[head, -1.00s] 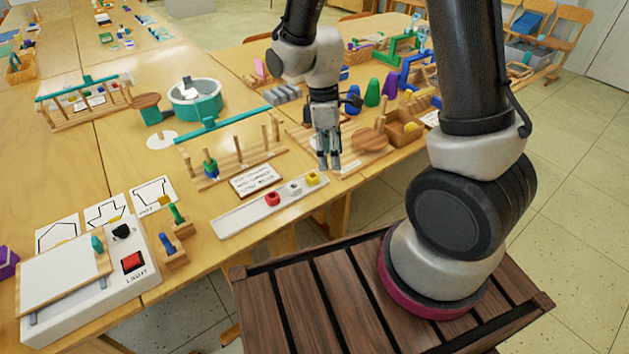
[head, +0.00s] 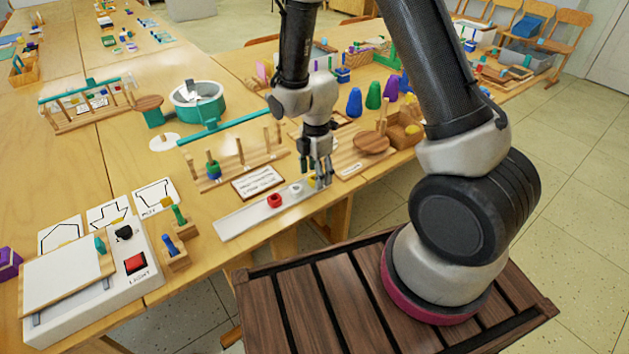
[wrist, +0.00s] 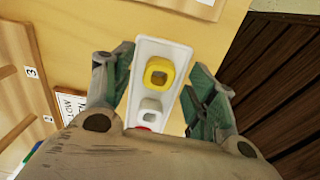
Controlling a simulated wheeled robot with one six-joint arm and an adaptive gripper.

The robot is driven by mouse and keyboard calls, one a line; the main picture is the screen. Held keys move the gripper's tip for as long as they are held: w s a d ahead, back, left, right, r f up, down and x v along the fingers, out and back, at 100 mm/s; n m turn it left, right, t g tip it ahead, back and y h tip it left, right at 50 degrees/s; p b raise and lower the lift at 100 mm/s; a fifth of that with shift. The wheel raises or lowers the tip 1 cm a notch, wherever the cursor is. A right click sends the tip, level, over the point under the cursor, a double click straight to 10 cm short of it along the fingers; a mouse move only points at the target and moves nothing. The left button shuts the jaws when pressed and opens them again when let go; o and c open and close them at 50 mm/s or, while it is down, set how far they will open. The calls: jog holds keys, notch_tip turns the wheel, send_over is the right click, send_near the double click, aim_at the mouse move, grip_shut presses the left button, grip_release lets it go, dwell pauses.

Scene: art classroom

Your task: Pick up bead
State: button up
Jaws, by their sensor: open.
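A long white tray (head: 234,222) lies near the front edge of the table and holds a row of beads. The red bead (head: 275,200) sits left of the white bead (head: 296,190). The yellow bead (head: 312,181) is at the tray's right end, partly hidden by my gripper (head: 319,183). In the wrist view the yellow bead (wrist: 158,72) and the white bead (wrist: 150,108) lie between my open fingers (wrist: 160,88). The red bead (wrist: 143,129) is mostly hidden by the gripper body. My gripper is open, empty and above the yellow end.
A wooden peg rack (head: 232,174) with a label card (head: 258,182) stands behind the tray. A wooden board with a round disc (head: 371,143) is to the right. A white light box (head: 85,290) is at the left front.

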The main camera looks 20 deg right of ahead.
jog(key=shift+f, duration=0.35)
jog(key=c, duration=0.8)
notch_tip(320, 180, up, 10)
